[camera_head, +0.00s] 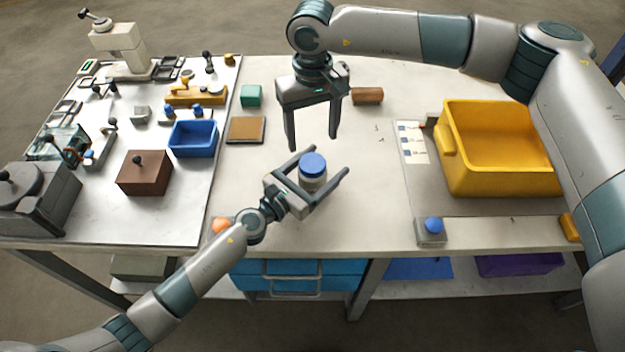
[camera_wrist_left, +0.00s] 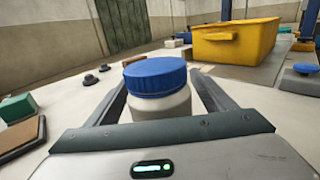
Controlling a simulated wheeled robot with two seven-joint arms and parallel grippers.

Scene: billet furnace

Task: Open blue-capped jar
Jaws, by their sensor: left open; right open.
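The jar (camera_head: 312,180) stands upright on the table with its blue cap (camera_head: 313,164) on top. In the left wrist view the jar's pale body (camera_wrist_left: 160,104) and blue cap (camera_wrist_left: 155,76) show close in front. My left gripper (camera_head: 327,160) is open, low over the table, with one finger on each side of the jar; I cannot tell whether they touch it. My right gripper (camera_head: 312,144) is open and empty, pointing down a little behind and above the jar. The lower part of the jar is hidden by my left gripper.
A yellow bin (camera_head: 497,185) stands on the right. A blue button box (camera_head: 431,230) is at the front edge. The table right of the jar is clear.

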